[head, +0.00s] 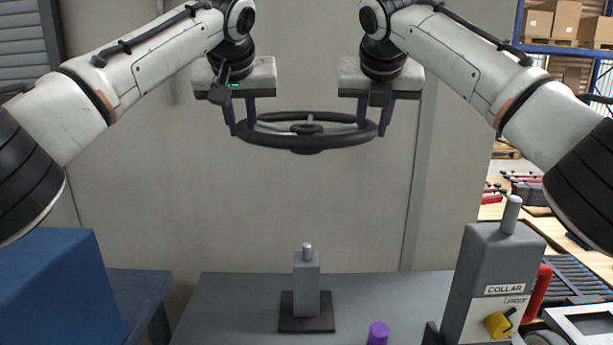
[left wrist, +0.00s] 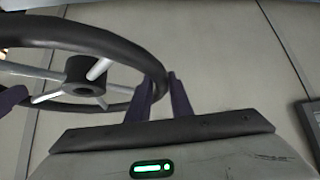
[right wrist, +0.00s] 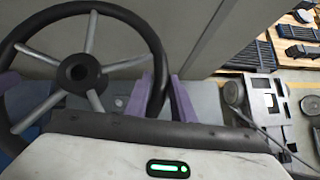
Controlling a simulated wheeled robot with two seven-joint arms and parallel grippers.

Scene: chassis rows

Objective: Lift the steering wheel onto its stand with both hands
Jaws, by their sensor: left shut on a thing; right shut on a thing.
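The black steering wheel (head: 308,144) with grey spokes hangs level in the air in the head view. My left gripper (head: 242,128) is shut on the left side of its rim, and my right gripper (head: 374,128) is shut on the right side. The wheel also shows in the left wrist view (left wrist: 80,38) and the right wrist view (right wrist: 88,10), with the purple fingers around the rim. The stand (head: 306,285), a grey block with a short peg on a dark square base, is on the table well below the wheel, roughly under its hub.
A purple cylinder (head: 378,333) stands on the grey table (head: 230,300) right of the stand. A tall grey block labelled COLLAR (head: 490,275) stands farther right. A blue box (head: 55,285) is at the left. The space between wheel and stand is clear.

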